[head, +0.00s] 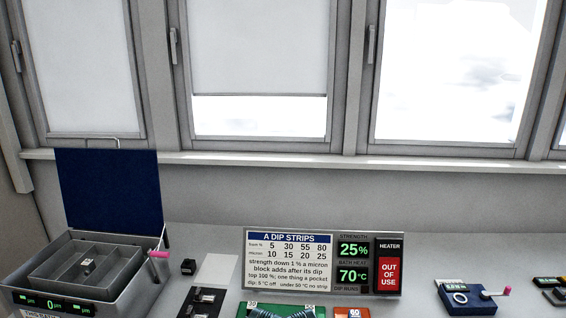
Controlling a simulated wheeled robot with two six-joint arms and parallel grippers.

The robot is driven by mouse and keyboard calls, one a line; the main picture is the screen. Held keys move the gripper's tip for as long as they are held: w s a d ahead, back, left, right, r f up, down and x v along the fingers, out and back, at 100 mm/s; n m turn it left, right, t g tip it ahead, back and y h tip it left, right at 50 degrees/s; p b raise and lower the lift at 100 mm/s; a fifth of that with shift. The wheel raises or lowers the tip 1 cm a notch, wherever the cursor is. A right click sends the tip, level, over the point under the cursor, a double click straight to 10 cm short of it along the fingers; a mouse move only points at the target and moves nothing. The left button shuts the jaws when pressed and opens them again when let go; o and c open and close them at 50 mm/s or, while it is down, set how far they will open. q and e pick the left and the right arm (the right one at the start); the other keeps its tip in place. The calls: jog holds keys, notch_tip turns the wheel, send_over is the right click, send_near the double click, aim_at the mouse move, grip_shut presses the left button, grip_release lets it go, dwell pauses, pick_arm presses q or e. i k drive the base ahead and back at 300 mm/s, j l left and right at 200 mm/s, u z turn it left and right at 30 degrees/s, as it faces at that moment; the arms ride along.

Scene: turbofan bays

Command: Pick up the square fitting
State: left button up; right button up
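No thing in the head view can be told for sure as the square fitting. A small dark block (188,267) with a squarish outline stands on the bench beside the grey box. Another small piece, grey and dark (87,266), sits inside the open grey box (130,250) at the left. A blue block (474,297) with a pale ring on top and a pink-knobbed handle stands at the right. Neither of my grippers is in view.
The grey box has a raised blue lid (110,190). A sign panel (290,262) reads "A DIP STRIPS", 25%, 70 °C and "OUT OF USE". A pale plate (215,269), dark fittings (203,301) and a green tray (283,310) stand before it. Windows line the back.

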aim_at(87, 266)
jog(key=u, duration=1.4)
